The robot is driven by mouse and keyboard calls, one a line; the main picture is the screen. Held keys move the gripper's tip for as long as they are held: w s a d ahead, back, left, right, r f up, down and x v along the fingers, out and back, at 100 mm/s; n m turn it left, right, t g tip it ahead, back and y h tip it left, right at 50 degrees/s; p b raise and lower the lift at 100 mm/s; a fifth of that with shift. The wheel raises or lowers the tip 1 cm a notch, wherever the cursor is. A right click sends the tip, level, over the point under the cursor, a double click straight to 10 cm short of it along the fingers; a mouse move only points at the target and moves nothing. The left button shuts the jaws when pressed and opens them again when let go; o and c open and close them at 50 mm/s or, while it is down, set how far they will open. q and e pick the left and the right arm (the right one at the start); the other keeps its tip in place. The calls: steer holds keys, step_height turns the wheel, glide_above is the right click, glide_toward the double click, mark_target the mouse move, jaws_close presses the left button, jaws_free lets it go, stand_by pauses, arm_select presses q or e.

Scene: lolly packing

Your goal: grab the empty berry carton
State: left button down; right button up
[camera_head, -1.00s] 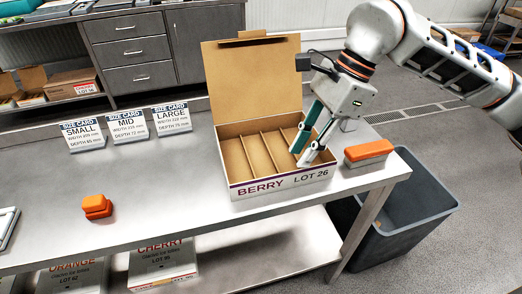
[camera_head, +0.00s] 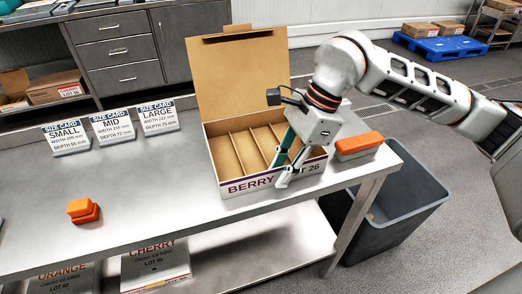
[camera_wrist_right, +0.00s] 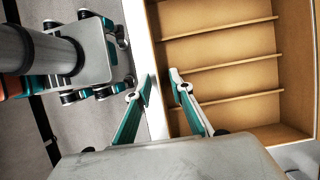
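The empty berry carton (camera_head: 238,187) stands on the metal bench with its lid raised at the back. It is a brown box with several bare slots and a white front printed BERRY; my right gripper covers part of the print. My right gripper (camera_head: 276,174) is at the carton's front wall, one finger inside and one in front. In the right wrist view, the fingers (camera_wrist_right: 162,76) are apart on either side of the wall's edge, and the carton's inside (camera_wrist_right: 225,83) is bare between dividers. I cannot tell whether either finger touches the wall.
An orange-topped block (camera_head: 358,145) stands just right of the carton, and a small orange block (camera_head: 83,210) lies at left. Size cards (camera_head: 112,127) stand behind. A grey bin (camera_head: 405,220) is beside the bench; cherry (camera_head: 155,265) and orange (camera_head: 62,281) cartons are below.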

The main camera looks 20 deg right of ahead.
jaws_close()
